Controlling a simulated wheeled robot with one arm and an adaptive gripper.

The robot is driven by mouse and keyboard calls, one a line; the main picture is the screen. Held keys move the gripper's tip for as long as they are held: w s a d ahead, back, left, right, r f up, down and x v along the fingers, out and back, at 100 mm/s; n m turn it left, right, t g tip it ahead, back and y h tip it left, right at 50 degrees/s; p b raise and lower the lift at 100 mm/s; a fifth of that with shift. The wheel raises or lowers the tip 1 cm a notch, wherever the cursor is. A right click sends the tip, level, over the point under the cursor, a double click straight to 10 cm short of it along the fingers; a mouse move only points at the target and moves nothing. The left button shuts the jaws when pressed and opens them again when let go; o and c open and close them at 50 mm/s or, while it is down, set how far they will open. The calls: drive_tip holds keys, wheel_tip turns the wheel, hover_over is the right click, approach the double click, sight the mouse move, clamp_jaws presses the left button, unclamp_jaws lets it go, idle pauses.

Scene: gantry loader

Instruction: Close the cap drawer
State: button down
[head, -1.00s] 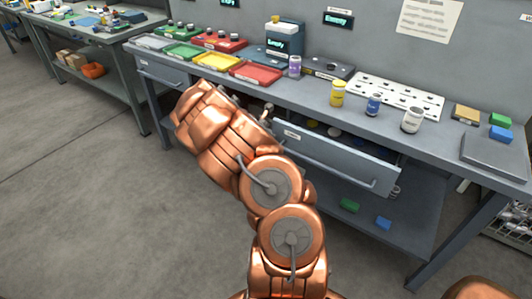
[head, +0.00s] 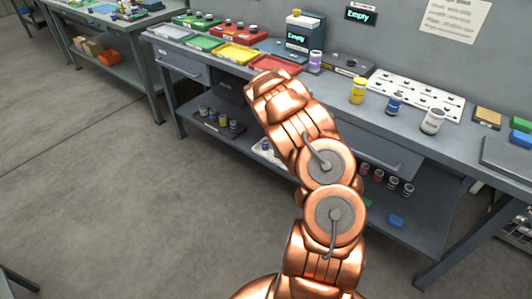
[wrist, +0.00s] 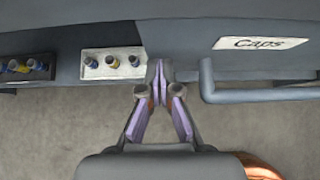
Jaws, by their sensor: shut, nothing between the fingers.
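The cap drawer (head: 388,153) is under the right part of the bench top, partly hidden by my arm. Its grey front sits close under the bench edge, and no caps or inside show; I cannot tell if it is fully flush. In the wrist view the drawer front (wrist: 200,62) carries a white "Caps" label (wrist: 262,43) and a bar handle (wrist: 258,94). My gripper (wrist: 159,72) is shut and empty, its fingertips at the lower left part of the drawer front, left of the handle. I cannot tell if they touch. In the head view my arm hides the gripper.
The bench top holds coloured trays (head: 238,54), a purple bottle (head: 315,62), a yellow bottle (head: 357,91) and a white perforated board (head: 415,96). The lower shelf carries small bottles and a blue block (head: 396,221). The floor left of my arm is clear.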

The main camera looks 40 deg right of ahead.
drive_tip(key=shift+d+r, duration=0.25)
drive_tip(key=shift+r, duration=0.1)
drive_tip(key=shift+f, duration=0.1)
drive_tip(key=s+a+r+b, duration=0.1)
drive_tip(key=s+a+r, duration=0.1)
drive_tip(key=a+r, duration=0.4)
drive_tip(key=shift+a, duration=2.85)
drive_tip(key=shift+s+r, duration=0.1)
